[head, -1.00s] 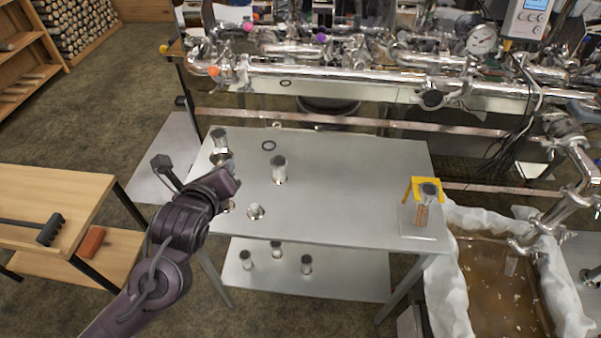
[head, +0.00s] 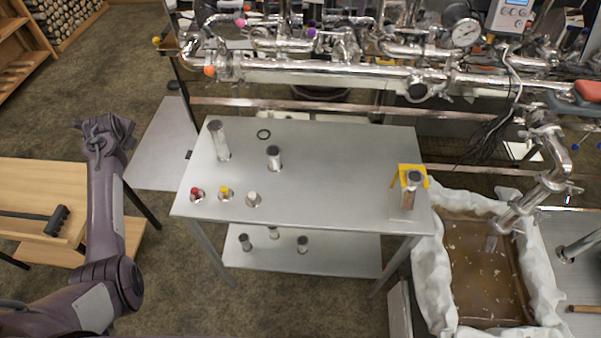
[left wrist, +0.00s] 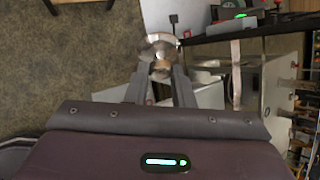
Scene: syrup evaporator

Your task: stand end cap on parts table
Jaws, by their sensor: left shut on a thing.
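My left gripper (head: 106,128) is raised at the left in the head view, beyond the left edge of the steel table (head: 330,190), which I take to be the parts table. In the left wrist view the fingers (left wrist: 160,82) are shut on a shiny round metal piece (left wrist: 158,50), likely the end cap. The fingers partly cover it, and in the head view I cannot make it out clearly. My right gripper is not in view.
On the steel table stand a tall metal cylinder (head: 219,138), a shorter one (head: 273,156), red- (head: 196,194), yellow- (head: 224,192) and white-topped (head: 253,198) pieces, a black ring (head: 263,134) and a yellow bracket (head: 411,174). The table's middle is clear. A wooden table (head: 35,185) stands left.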

